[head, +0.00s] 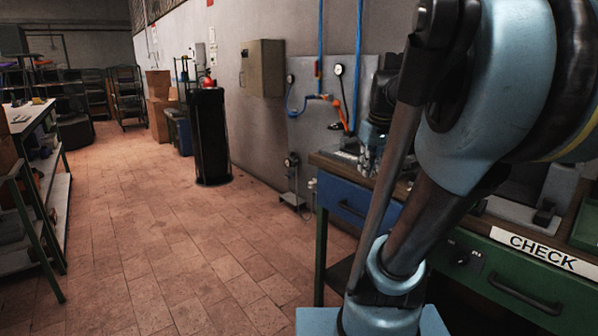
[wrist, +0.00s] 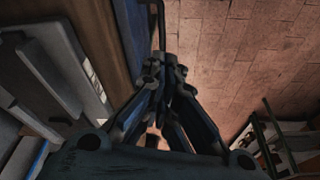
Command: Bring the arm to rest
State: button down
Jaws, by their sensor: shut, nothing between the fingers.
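My arm, light blue with dark joints, fills the right side of the head view and stands in front of the workbench (head: 328,210). My gripper (wrist: 165,75) points away from the camera in the wrist view, its dark fingers drawn together with nothing between them. In the head view it shows partly (head: 370,150), above the left part of the bench and partly hidden behind my arm. In the wrist view the bench edge lies left of the fingers and the tiled floor lies to the right.
The bench has a blue drawer (head: 350,203), a green drawer (head: 520,285) and a CHECK label (head: 543,251). A black cylinder (head: 209,135) stands by the wall. A shelf unit (head: 40,190) is at the left. The tiled floor (head: 150,240) between is clear.

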jog(key=s+a+f+m+h, duration=0.1)
jog(key=s+f+m, duration=0.3)
jog(key=s+f, duration=1)
notch_tip(320, 180, down, 4)
jog(key=shift+s+a+f+g, duration=0.1)
jog(key=shift+s+a+g, duration=0.2)
jog(key=shift+a+g, duration=0.1)
